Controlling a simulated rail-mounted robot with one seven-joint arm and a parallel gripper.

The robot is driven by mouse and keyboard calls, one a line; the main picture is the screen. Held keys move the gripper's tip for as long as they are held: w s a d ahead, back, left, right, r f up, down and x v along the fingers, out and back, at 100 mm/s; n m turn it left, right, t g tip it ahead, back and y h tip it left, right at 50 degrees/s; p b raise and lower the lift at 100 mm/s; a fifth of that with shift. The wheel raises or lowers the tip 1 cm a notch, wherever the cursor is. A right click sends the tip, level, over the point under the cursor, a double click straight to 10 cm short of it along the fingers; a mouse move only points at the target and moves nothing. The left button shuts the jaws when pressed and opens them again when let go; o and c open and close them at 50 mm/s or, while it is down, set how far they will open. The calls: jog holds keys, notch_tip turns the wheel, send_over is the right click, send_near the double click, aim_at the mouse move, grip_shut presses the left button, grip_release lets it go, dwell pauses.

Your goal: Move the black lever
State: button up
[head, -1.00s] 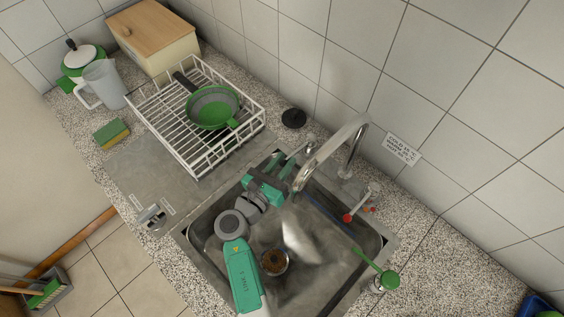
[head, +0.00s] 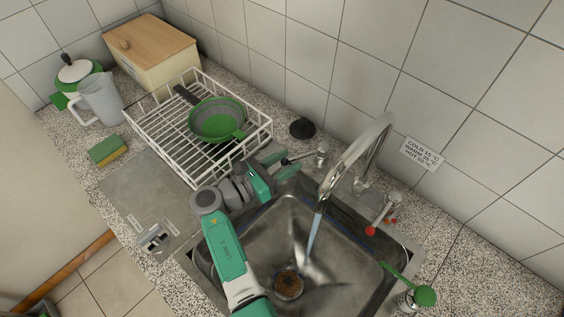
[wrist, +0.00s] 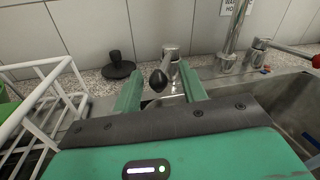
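The black lever (head: 288,160) has a rounded black tip and joins a chrome valve post (head: 321,155) behind the sink's left rear corner. Its black knob also shows in the wrist view (wrist: 158,79), pointing towards the camera. My gripper (head: 277,164) is at the lever, beside the rack. In the wrist view my gripper (wrist: 160,90) is open, its green fingers apart, with the knob between them in the picture. I cannot tell whether either finger touches it.
The chrome faucet (head: 362,150) runs water into the sink (head: 255,255). A red-tipped lever (head: 381,216) stands to its right. The white dish rack (head: 180,145) holds a green pan (head: 217,120), close to my gripper. A black plug (head: 302,129) lies on the counter. A green brush (head: 424,296) stands front right.

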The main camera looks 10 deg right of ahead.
jog(key=shift+s+a+r, duration=0.1)
jog(key=shift+a, duration=0.3)
jog(key=p+v, duration=0.1)
jog(key=v, duration=0.6)
